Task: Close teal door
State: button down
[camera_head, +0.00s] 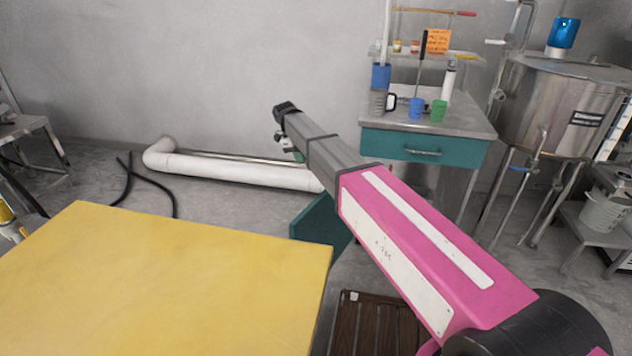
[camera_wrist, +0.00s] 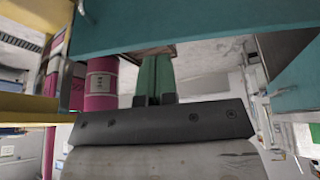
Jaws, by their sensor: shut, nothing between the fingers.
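A teal door (camera_head: 312,222) juts out at the far right corner of the yellow-topped unit (camera_head: 170,275), standing open. My pink arm hides part of it. My gripper (camera_head: 297,155) hangs from the far end of the arm, beyond the door in the picture, small and partly hidden. In the wrist view my gripper's green fingers (camera_wrist: 154,75) are together with nothing between them. A broad teal panel (camera_wrist: 190,22) crosses the top of that view and another teal panel (camera_wrist: 297,85) with a handle is at the right. I cannot tell which is the door, or whether the fingers touch one.
A grey table with a teal drawer (camera_head: 423,147) and cups stands at the back right, beside a steel tank (camera_head: 560,105). A white pipe (camera_head: 235,170) lies along the wall. A brown slatted platform (camera_head: 370,325) is on the floor right of the yellow-topped unit.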

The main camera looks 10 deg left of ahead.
jog(key=s+d+f, duration=0.2)
jog(key=d+f, duration=0.5)
jog(key=f, duration=0.2)
jog(key=shift+s, duration=0.3)
jog(key=shift+d+f, duration=0.1)
jog(key=shift+d, duration=0.15)
